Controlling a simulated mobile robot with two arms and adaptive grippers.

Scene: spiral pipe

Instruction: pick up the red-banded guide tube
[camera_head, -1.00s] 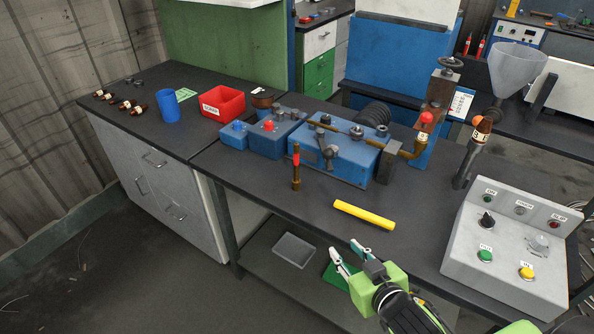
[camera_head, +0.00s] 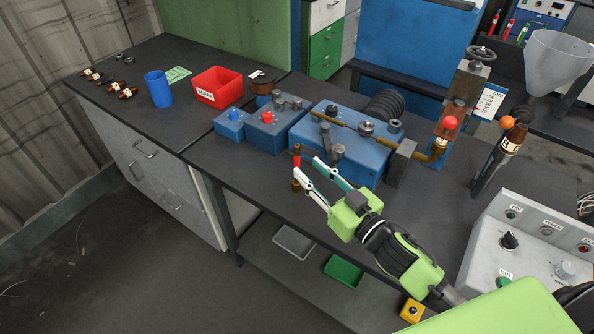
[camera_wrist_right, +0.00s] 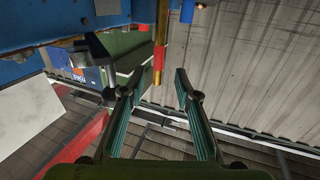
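The red-banded guide tube (camera_head: 297,152) stands upright on the dark bench, left of the blue machine. It is slim and brass-brown with a red band. My right gripper (camera_head: 306,167) is open, its fingers pointing at the tube. In the head view one finger overlaps the tube's lower part, and the other lies to its right. My left gripper is not in view.
The blue machine (camera_head: 345,150) with its brass pipe stands close behind the right gripper. Smaller blue blocks (camera_head: 268,130), a red bin (camera_head: 217,86) and a blue cup (camera_head: 158,89) are farther left. A control box (camera_head: 520,245) is at right. Bare bench lies left of the tube.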

